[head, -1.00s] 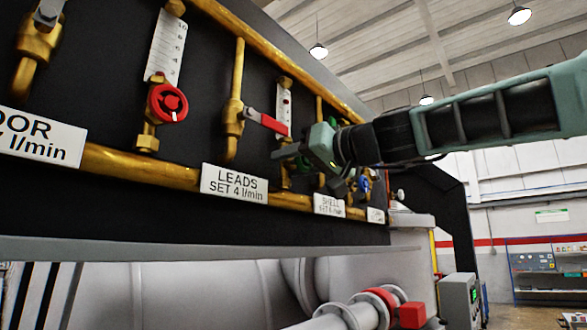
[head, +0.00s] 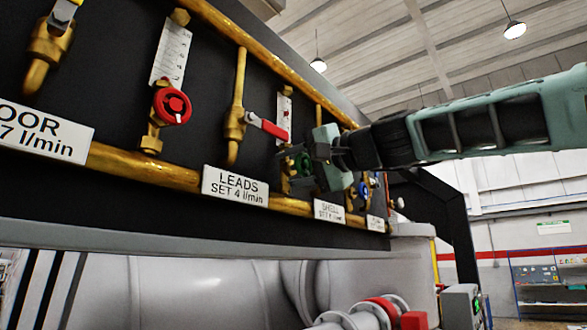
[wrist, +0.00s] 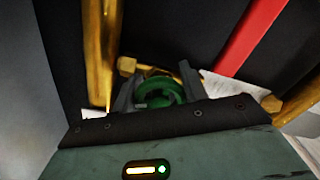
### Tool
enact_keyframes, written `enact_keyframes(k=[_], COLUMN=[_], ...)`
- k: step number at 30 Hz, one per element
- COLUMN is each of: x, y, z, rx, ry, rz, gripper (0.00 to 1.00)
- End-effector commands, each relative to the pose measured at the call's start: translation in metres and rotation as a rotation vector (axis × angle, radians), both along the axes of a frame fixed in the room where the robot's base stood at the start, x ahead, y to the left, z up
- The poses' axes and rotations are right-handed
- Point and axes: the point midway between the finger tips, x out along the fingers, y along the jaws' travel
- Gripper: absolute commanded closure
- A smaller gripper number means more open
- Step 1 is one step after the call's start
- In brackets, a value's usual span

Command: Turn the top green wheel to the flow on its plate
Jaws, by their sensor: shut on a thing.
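The green wheel (head: 303,164) sits on the LEADS line, below a white scale plate (head: 284,115). In the wrist view the green wheel (wrist: 158,93) lies between the two fingers of my gripper (wrist: 157,90). My gripper (head: 302,168) reaches in from the right and is shut on the wheel. The LEADS plate (head: 236,187) below reads SET 4 l/min. The scale's marks and the flow reading are too small to read.
A red lever (head: 268,127) sticks out close to the left of my gripper. A red wheel (head: 172,106) is further left, and a blue wheel (head: 362,189) is just to the right. A brass pipe (head: 140,164) runs below.

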Motion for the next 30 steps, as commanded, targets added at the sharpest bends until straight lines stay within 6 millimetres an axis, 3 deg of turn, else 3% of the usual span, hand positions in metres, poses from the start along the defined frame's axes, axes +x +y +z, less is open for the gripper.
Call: enact_keyframes(k=[19, 20, 22, 30], x=[0.0006, 0.0006, 0.0006, 0.0000], y=[-0.0007, -0.0007, -0.0007, -0.0004], z=[-0.0001, 0.0000, -0.0001, 0.0010], rx=[0.033, 0.033, 0.032, 0.033], ry=[0.042, 0.042, 0.042, 0.040], rz=[-0.002, -0.002, -0.001, -0.001], gripper=[0.80, 0.54, 0.35, 0.35])
